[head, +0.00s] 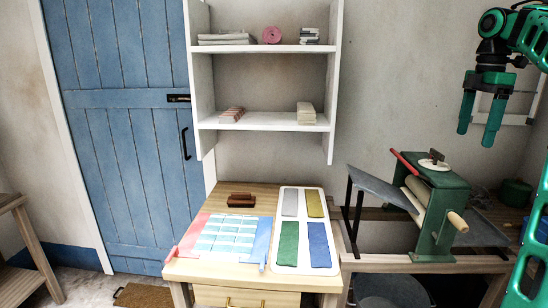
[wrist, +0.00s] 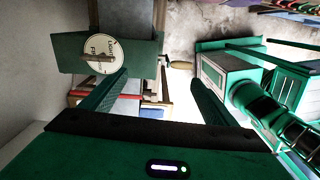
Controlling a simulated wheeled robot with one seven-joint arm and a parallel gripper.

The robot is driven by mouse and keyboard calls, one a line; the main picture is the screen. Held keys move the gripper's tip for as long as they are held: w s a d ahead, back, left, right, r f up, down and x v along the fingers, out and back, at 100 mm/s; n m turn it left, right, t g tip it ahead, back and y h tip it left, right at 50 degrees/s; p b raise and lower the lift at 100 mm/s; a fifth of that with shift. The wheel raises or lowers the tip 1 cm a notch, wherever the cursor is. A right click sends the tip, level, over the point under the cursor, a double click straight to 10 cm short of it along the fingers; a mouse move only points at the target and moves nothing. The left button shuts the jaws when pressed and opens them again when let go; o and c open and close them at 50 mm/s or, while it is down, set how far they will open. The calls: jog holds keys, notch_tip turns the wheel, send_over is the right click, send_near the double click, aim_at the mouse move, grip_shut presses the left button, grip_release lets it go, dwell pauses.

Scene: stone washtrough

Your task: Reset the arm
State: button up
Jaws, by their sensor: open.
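My gripper (head: 478,122) is raised at the upper right of the head view, with its two green fingers pointing down. It is open, and nothing shows between the fingers. In the wrist view my gripper (wrist: 158,92) shows its two fingers spread apart. Below it in the head view stands a green press (head: 440,205) with a roller, a red lever and a wooden handle. The press also shows in the wrist view (wrist: 68,54), with a round labelled dial on it. The gripper is apart from the press.
A wooden table (head: 195,270) holds a blue-and-white sheet, a brown block and a white tray (head: 304,190) with four-coloured compartments. White shelves (head: 265,118) hang on the wall above. A blue door (head: 125,130) is at the left. The air around my gripper looks clear.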

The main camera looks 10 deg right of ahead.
jog(key=s+a+f+m, duration=0.3)
jog(key=a+f+m, duration=0.1)
jog(key=a, duration=0.3)
jog(key=s+a+f+m, duration=0.3)
jog(key=a+f+m, duration=0.15)
jog(key=a, duration=0.35)
jog(key=s+a+f+m, duration=0.3)
jog(key=s+f+m, duration=0.3)
jog(key=s+f, duration=0.3)
jog(key=s+a+f+m, duration=0.4)
jog(key=s+f+m, duration=0.2)
jog(key=s+f, duration=0.3)
jog(key=s, duration=0.4)
jog(key=shift+s, duration=0.3)
jog(key=shift+m, duration=0.25)
jog(key=shift+w+f, duration=0.2)
jog(key=shift+w, duration=0.4)
